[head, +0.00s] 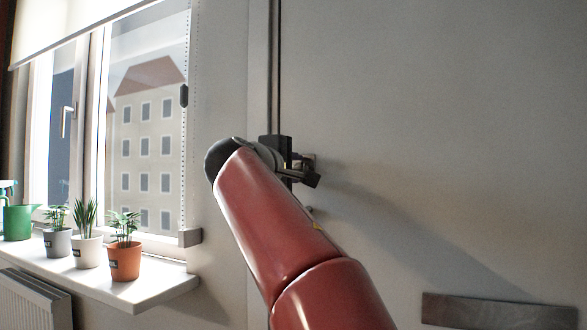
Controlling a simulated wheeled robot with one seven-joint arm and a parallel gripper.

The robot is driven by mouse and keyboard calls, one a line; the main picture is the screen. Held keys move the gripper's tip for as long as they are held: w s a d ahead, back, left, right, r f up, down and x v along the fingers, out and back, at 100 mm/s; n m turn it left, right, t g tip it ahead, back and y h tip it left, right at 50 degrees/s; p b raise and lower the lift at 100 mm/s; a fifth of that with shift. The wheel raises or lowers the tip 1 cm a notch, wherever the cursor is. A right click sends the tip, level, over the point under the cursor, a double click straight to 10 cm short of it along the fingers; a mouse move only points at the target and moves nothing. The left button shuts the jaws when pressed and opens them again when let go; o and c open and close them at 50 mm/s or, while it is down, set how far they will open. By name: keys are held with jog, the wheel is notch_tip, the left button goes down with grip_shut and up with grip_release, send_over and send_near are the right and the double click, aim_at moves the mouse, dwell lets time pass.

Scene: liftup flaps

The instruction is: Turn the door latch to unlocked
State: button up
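The door (450,150) is a plain pale panel filling the right side of the head view, with a dark vertical gap along its left edge. A small metallic piece, probably the latch (309,159), shows on the door near that edge. It is mostly hidden behind my gripper (305,178). My red arm reaches up from the bottom, and the dark gripper is at or very close to the latch. I cannot tell whether the fingers touch it, whether they are open or shut, or which way the latch is turned.
A window with a handle (67,121) is at the left. Its sill (150,296) holds a green watering can (19,222) and several potted plants, the nearest in an orange pot (125,262). A radiator (32,302) is below. A metal plate (500,312) is low on the door.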

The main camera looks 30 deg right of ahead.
grip_shut()
jog(key=m+b, duration=0.1)
jog(key=m, duration=0.3)
jog(key=shift+m, duration=0.4)
jog(key=m+b, duration=0.1)
jog(key=m, duration=0.3)
jog(key=shift+m, duration=0.3)
jog(key=m+b, duration=0.1)
jog(key=m, duration=0.3)
jog(key=shift+m+b, duration=0.3)
jog(key=shift+b, duration=0.1)
jog(key=shift+m+b, duration=0.45)
jog(key=shift+m, duration=1.45)
